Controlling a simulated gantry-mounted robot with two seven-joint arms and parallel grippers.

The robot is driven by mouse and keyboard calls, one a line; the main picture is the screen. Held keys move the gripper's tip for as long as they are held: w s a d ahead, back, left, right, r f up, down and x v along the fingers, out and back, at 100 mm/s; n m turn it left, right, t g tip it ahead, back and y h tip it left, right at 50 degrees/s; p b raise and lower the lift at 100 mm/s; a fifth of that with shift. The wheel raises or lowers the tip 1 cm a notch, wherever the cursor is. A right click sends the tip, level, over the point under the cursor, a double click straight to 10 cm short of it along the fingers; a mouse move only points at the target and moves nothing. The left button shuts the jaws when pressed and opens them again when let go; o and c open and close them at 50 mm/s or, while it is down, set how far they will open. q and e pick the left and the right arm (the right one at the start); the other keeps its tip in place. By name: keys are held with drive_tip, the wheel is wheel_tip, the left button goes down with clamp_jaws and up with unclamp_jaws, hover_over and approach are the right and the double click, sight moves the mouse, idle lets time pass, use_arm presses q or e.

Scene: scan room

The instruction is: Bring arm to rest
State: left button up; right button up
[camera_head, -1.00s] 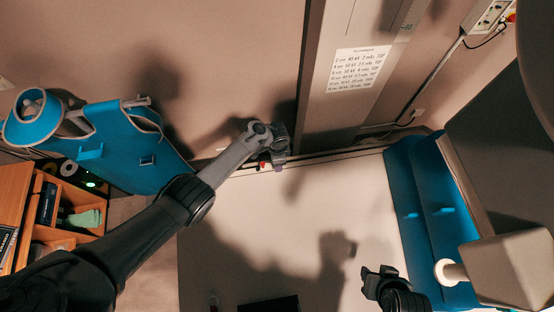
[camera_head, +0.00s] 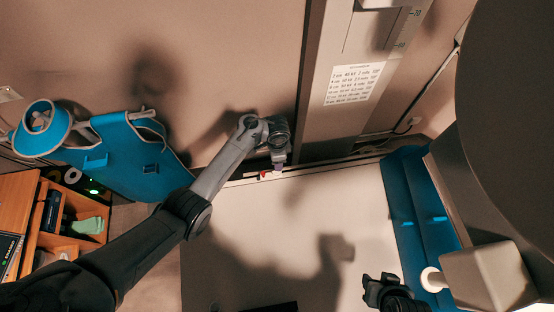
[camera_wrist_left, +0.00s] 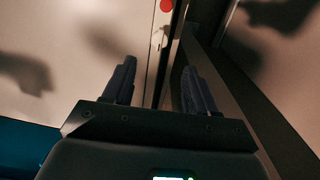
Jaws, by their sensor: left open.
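My left arm reaches in from the left in the head view, with its gripper (camera_head: 279,159) at the far edge of the pale table (camera_head: 230,240), beside the foot of a tall column. In the left wrist view the two dark fingers (camera_wrist_left: 158,80) stand apart with nothing between them. A red round spot (camera_wrist_left: 166,5) shows beyond the fingers; I cannot tell if they touch anything. My right gripper (camera_head: 375,290) shows only in part at the bottom of the head view, above the table, and its jaw state is unclear.
The grey column (camera_head: 340,115) with a printed chart (camera_head: 353,84) stands behind the table. A blue panel (camera_head: 410,200) and a large grey rounded body (camera_head: 510,120) fill the right. The table middle is clear.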

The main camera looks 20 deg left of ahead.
idle(0.4)
use_arm(q)
drive_tip(key=shift+s, duration=0.1)
drive_tip(key=s+a+r+n+t+p, duration=0.25)
drive_tip(key=s+n, duration=0.25)
drive_tip(key=s, duration=0.8)
drive_tip(key=s+a+r+n, duration=0.1)
drive_tip(key=s+r+n, duration=0.1)
drive_tip(key=s+r, duration=0.4)
drive_tip(key=s+a+r+n+t, duration=0.1)
drive_tip(key=s+r+n, duration=0.1)
drive_tip(key=s+r, duration=0.5)
drive_tip(key=shift+s+a+n+p, duration=0.3)
drive_tip(key=shift+s+a+p, duration=0.1)
drive_tip(key=shift+s, duration=0.65)
